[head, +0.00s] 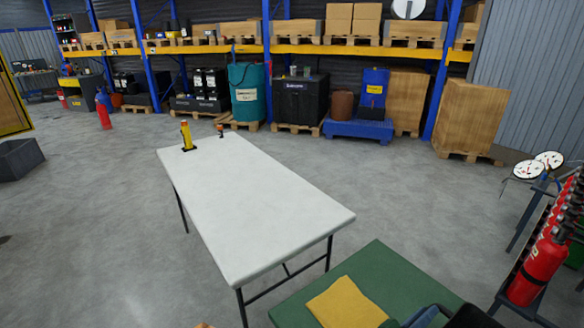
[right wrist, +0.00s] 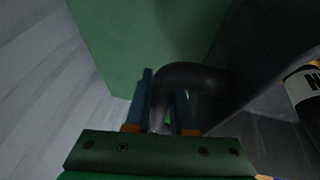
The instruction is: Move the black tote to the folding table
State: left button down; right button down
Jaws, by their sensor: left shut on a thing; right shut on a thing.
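The black tote (head: 472,318) shows only as a dark corner at the bottom edge of the head view, over the green table; most of it is cut off. My left gripper (head: 428,315), partly visible as a blue piece, is shut at the tote's left side, on what looks like its handle. In the right wrist view my right gripper (right wrist: 160,112) has its blue fingers shut on a dark curved handle (right wrist: 195,73), with the tote's dark wall (right wrist: 240,75) beside it. The white folding table (head: 250,200) stands left of the green table.
A yellow and black object (head: 187,136) and a small item (head: 220,131) stand on the folding table's far end. A yellow cloth (head: 345,303) lies on the green table (head: 375,270). Most of the folding table's top is bare.

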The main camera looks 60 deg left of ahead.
aim_at(246, 198)
jog(key=k+j, duration=0.1)
jog(key=j, duration=2.4)
jog(key=k+j+u, duration=0.1)
jog(key=j, duration=2.4)
